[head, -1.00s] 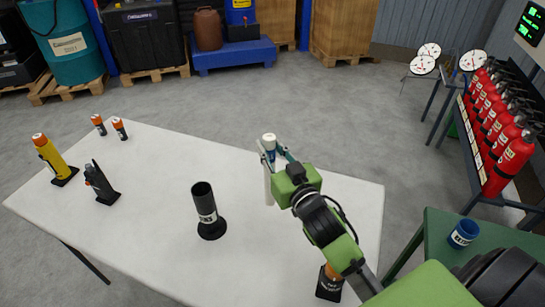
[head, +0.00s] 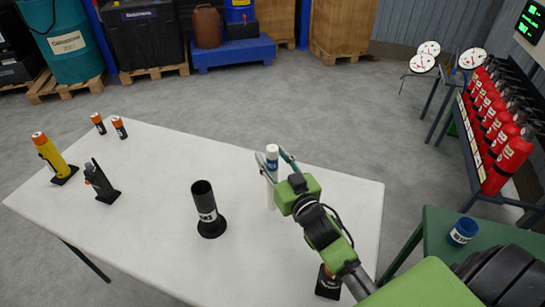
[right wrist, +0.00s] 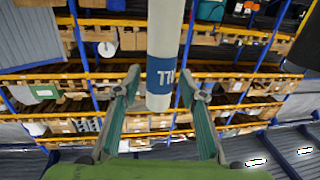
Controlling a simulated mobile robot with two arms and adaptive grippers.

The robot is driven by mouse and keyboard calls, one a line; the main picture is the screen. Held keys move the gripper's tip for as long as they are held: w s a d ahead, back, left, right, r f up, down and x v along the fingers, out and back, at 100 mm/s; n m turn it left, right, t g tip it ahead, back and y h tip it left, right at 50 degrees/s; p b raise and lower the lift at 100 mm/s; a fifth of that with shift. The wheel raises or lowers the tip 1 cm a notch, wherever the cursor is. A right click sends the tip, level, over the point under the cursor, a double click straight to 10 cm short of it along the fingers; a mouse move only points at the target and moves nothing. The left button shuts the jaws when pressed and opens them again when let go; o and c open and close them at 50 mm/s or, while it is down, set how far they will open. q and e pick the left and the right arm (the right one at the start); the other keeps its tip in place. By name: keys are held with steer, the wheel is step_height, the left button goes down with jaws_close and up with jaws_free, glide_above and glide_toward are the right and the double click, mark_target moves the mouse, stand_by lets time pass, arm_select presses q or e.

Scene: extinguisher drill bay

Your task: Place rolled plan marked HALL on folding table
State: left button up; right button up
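The rolled plan (head: 271,190) is a white tube with a blue band near its top end. It stands upright on the folding table (head: 150,235), towards the right side. In the right wrist view the plan (right wrist: 163,50) shows upside down; only part of the band's lettering is visible. My right gripper (head: 276,160) is open around the top of the plan. In the right wrist view its fingers (right wrist: 160,75) stand either side of the tube, with a clear gap on the left; I cannot tell whether the right finger touches. My left gripper is out of view.
A black cup holder (head: 208,215) stands left of the plan. A black-based item (head: 328,283) is at the near right edge, close to my right arm. A green table (head: 470,235) with a blue cup (head: 463,231) is at right.

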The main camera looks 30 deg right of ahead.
steer(key=shift+r, duration=0.3)
steer(key=s, duration=0.3)
steer(key=s+b, duration=0.1)
steer(key=s, duration=0.2)
steer(key=shift+s+a+f, duration=0.15)
steer(key=shift+f, duration=0.05)
steer(key=shift+s+r, duration=0.1)
steer(key=shift+s, duration=0.5)
